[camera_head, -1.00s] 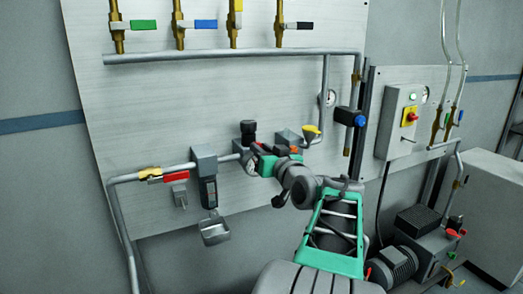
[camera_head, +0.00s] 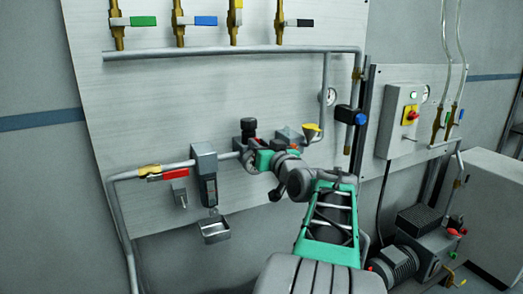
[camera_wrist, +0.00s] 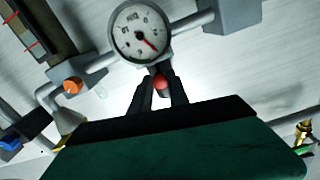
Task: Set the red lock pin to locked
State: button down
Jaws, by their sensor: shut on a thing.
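The red lock pin (camera_wrist: 160,82) shows as a small red ball-shaped head in the wrist view, just below a round gauge. My gripper (camera_wrist: 158,90) is shut on it, with one dark fingertip on each side. The shaft of the pin and any locked or unlocked marking are hidden. In the head view my gripper (camera_head: 250,158) is at the pipe fittings low on the panel, just below a black knob. A small red spot shows beside that knob; I cannot tell whether it is the pin.
The white gauge (camera_wrist: 138,30) with a red needle is close above my fingertips in the wrist view. An orange knob (camera_wrist: 73,86) is to its left. In the head view a yellow funnel (camera_head: 311,130) is right of my wrist, and a red-handled valve (camera_head: 168,175) is left.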

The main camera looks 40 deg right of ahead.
jog(key=c, duration=1.3)
grip_release()
jog(key=shift+w, duration=0.1)
jog(key=shift+o, duration=0.2)
jog(key=v, duration=0.8)
jog(key=shift+b, duration=0.3)
jog(key=shift+w, duration=0.15)
